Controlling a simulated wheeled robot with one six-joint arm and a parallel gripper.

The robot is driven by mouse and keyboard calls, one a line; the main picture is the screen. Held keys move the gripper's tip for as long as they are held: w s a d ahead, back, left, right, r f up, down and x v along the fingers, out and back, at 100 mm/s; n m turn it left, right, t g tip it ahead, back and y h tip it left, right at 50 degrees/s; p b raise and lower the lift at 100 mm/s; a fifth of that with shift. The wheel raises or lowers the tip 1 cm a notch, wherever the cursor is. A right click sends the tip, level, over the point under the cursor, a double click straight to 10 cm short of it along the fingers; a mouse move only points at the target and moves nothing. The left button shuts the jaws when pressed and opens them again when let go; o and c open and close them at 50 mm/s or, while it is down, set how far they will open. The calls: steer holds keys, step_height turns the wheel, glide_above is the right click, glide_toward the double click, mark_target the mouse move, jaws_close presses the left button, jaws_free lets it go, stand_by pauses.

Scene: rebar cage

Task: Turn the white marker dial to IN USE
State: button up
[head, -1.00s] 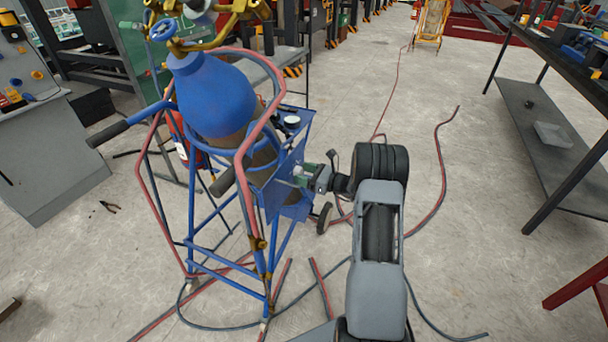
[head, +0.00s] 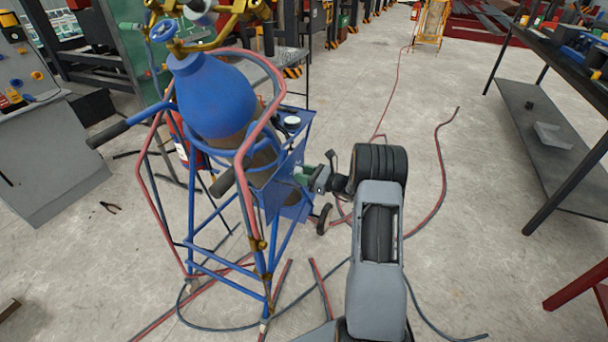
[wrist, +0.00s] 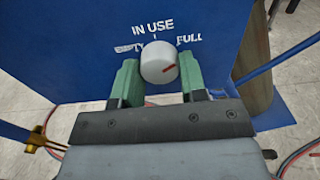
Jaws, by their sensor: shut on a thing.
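The white marker dial (wrist: 158,64) sits on the blue panel (wrist: 85,60) of the cylinder cart. In the head view my gripper (head: 303,175) is against the cart's panel (head: 285,180), and the dial is hidden there.
The blue gas cylinder (head: 215,95) stands in the cart, with red and dark hoses (head: 272,120) around it. Hoses also lie on the floor. A dark shelf table (head: 545,120) stands right; a grey control cabinet (head: 45,150) stands left. Floor between cart and shelf is mostly clear.

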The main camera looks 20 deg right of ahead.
steer(key=shift+f+b, duration=0.1)
steer(key=shift+b, duration=0.2)
steer(key=n+b, duration=1.1)
steer(key=b, duration=0.1)
steer(key=shift+n+b, duration=0.4)
steer(key=shift+n, duration=0.1)
steer(key=o, duration=0.9)
steer(key=shift+d, duration=0.1)
